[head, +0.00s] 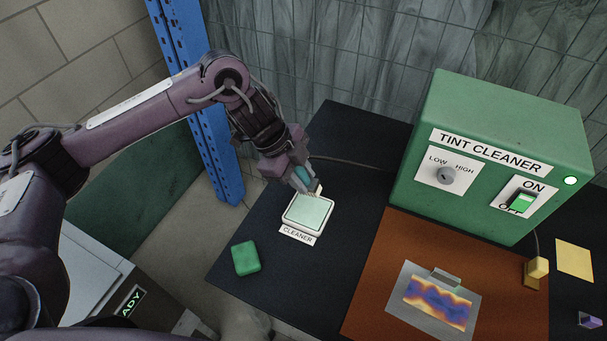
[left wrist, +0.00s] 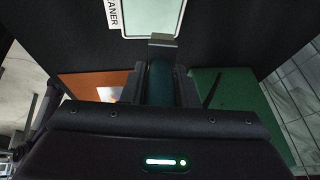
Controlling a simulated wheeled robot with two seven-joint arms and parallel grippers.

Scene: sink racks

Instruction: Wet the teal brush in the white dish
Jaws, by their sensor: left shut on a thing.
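My left gripper (head: 299,178) is shut on the teal brush (head: 304,175) at the back edge of the white dish (head: 289,217). The brush's pale tip is at the dish's upper right side; I cannot tell whether it touches the liquid. The dish holds pale green liquid and has a "CLEANER" label in front. In the left wrist view the teal brush (left wrist: 160,82) stands between the fingers, with a grey end piece (left wrist: 163,41) near the dish (left wrist: 153,18). My right gripper is not in view.
A green "TINT CLEANER" box (head: 500,150) with a knob and a green-lit switch stands at right. A green block (head: 246,258) lies left of the dish. A grey plate with a colourful panel (head: 437,301) lies on the brown mat (head: 380,261). A yellow card (head: 574,260) is far right.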

